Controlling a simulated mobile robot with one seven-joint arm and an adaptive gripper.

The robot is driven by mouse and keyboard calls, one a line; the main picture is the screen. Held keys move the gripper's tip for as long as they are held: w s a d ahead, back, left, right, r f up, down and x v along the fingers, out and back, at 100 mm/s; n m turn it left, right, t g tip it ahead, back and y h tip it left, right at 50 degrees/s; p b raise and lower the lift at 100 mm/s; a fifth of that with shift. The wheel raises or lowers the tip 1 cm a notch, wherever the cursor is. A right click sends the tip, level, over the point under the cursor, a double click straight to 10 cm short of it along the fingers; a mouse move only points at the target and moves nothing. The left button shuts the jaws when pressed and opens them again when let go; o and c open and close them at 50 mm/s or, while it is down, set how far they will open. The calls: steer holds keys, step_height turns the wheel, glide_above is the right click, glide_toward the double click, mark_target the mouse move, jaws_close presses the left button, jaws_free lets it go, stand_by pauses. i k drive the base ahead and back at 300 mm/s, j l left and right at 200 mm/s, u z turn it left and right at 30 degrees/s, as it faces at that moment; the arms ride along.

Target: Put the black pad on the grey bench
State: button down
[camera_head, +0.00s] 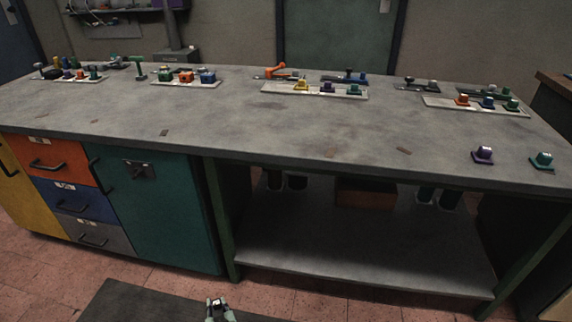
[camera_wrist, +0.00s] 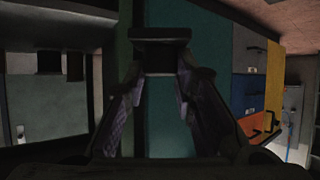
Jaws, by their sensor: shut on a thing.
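The grey bench (camera_head: 270,120) spans the head view, with a wide bare stretch of top along its front. My gripper (camera_head: 217,304) is low at the bottom edge of the head view, in front of the bench and below its top. In the wrist view my gripper (camera_wrist: 161,62) is shut on a dark block, the black pad (camera_wrist: 162,53), held between the fingertips. The pad is dim there, and its finer shape cannot be told. In the head view it is too small to make out clearly.
Pale trays (camera_head: 315,91) with coloured pieces line the bench's back. A purple piece (camera_head: 482,155) and a teal piece (camera_head: 543,161) stand at its front right. Below are drawers (camera_head: 62,165), a teal cabinet door (camera_head: 155,210) and a lower shelf (camera_head: 350,245).

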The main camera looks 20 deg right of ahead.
mark_target(421, 151)
steer(key=z, duration=1.35)
